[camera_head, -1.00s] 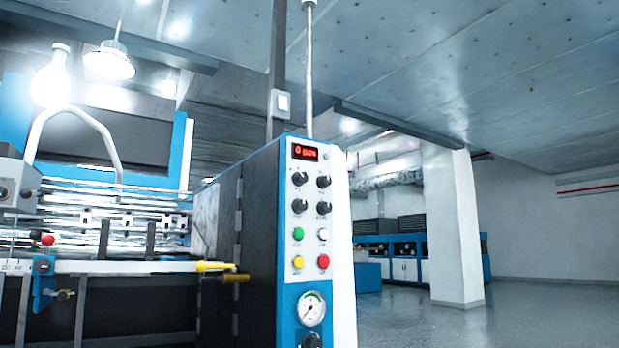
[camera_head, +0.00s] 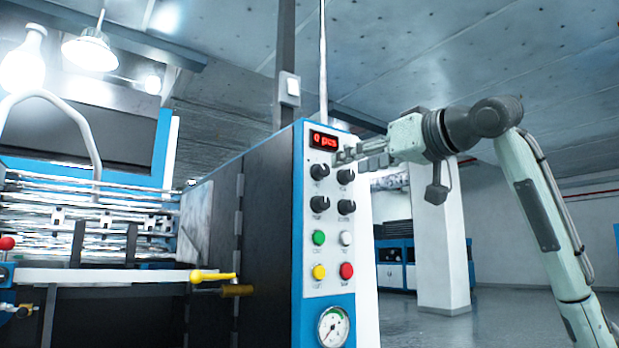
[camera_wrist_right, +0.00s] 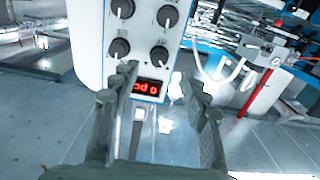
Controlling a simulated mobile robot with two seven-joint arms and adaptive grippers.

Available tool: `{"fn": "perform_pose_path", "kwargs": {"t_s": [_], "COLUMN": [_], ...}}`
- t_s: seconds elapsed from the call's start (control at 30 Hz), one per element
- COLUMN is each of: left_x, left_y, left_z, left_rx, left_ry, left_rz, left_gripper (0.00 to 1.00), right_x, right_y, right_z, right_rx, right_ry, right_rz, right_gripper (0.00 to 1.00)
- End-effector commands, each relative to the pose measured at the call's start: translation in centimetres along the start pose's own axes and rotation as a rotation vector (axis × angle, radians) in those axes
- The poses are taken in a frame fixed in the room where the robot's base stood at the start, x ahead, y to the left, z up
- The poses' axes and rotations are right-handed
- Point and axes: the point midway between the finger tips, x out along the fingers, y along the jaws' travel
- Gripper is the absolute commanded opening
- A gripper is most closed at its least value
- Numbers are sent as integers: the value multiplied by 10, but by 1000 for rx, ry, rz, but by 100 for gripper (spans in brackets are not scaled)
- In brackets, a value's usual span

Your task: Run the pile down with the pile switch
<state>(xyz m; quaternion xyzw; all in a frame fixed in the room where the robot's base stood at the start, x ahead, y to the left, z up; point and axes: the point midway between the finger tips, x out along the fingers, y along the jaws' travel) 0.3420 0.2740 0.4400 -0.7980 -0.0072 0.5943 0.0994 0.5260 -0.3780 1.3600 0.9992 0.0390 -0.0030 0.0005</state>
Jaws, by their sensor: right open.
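The control panel (camera_head: 327,255) has four black rotary knobs in two rows: upper left (camera_head: 319,171), upper right (camera_head: 345,176), lower left (camera_head: 320,203) and lower right (camera_head: 346,207). Their labels are too small to read, so I cannot tell which is the pile switch. My right gripper (camera_head: 341,156) is open at the panel's top, near the red display and upper right knob. In the right wrist view the panel looks upside down; the display (camera_wrist_right: 147,88) shows between my open fingers (camera_wrist_right: 160,78), with knobs beyond. Contact is not visible. My left gripper is not in view.
Green (camera_head: 319,238), white (camera_head: 346,238), yellow (camera_head: 319,272) and red (camera_head: 347,271) buttons sit below the knobs, above a gauge (camera_head: 333,327). A yellow-handled lever (camera_head: 212,276) sticks out at left. A white switch box (camera_head: 289,90) hangs on a post. Floor to the right is open.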

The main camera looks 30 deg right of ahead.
Motion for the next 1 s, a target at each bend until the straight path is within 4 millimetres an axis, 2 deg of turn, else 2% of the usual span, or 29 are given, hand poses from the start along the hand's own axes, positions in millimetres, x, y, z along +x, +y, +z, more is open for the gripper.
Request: {"fn": "perform_pose_path", "kwargs": {"t_s": [0.17, 0.43, 0.6, 0.93, 1.0], "left_x": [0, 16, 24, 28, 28], "left_y": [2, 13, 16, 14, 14], "left_z": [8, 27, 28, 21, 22], "left_rx": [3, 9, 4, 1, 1], "left_ry": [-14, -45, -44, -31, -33], "left_rz": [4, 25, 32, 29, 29], "left_gripper": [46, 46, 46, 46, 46], "right_x": [8, 52, 70, 76, 75], "right_y": [0, 0, 0, 0, 0], "right_z": [-3, -3, -4, -3, -3], "right_rx": [2, 1, 1, 0, 0], "right_ry": [2, 1, 3, 4, 4], "right_rz": [-2, -1, 0, 0, 0], "right_gripper": [46, 46, 46, 46, 39]}}
